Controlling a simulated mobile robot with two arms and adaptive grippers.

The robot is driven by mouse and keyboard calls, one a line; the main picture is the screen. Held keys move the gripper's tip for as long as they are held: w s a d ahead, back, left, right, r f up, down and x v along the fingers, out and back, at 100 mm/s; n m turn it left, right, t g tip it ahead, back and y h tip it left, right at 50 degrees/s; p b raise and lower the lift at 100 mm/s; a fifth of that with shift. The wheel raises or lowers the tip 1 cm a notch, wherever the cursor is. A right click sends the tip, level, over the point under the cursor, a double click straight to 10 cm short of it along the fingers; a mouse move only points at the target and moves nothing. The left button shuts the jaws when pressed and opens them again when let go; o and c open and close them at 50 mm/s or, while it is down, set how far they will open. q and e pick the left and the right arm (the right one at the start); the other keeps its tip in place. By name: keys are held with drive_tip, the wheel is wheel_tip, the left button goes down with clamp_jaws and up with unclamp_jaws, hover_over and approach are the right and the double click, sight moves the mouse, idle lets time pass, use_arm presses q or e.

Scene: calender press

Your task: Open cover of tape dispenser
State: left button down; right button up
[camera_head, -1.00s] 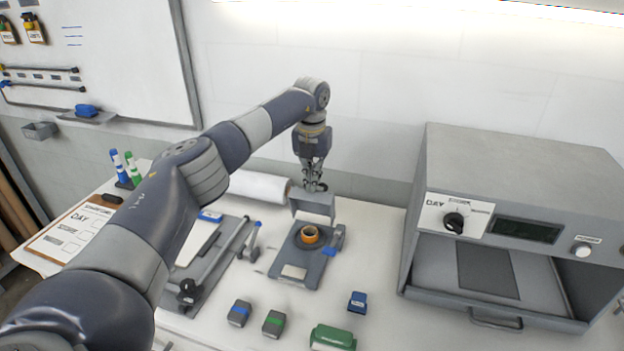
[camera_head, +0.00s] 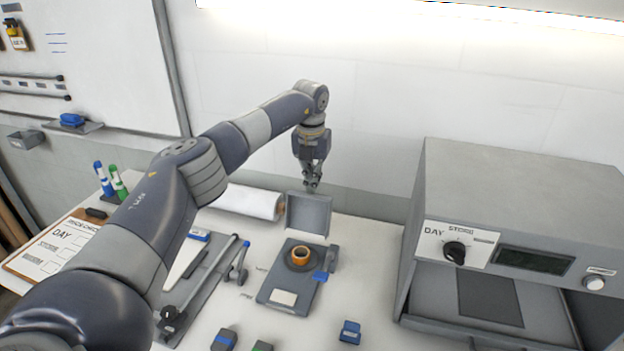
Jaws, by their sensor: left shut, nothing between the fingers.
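The tape dispenser (camera_head: 268,286) sits on the white table in the middle of the head view, with an orange-brown tape roll (camera_head: 300,256) on it and a blue part at its right side. Its grey cover (camera_head: 308,214) stands raised at the back edge, with its inner face showing. My left gripper (camera_head: 312,184) points down just above and behind the top edge of the cover. Its fingers are shut and empty, and they appear apart from the cover. My right gripper is not in view.
A large grey press (camera_head: 520,190) stands on the right. A paper roll (camera_head: 250,203) lies behind left of the dispenser. A paper trimmer (camera_head: 205,280) is on the left, partly behind my arm. A small blue block (camera_head: 350,332) lies in front. Free table lies between dispenser and press.

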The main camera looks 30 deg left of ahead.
use_arm(q)
drive_tip(key=shift+d+f, duration=0.1)
drive_tip(key=shift+f, duration=0.65)
wheel_tip(320, 180, up, 13)
drive_tip(key=shift+s, duration=0.45)
drive_tip(key=shift+d+r, duration=0.1)
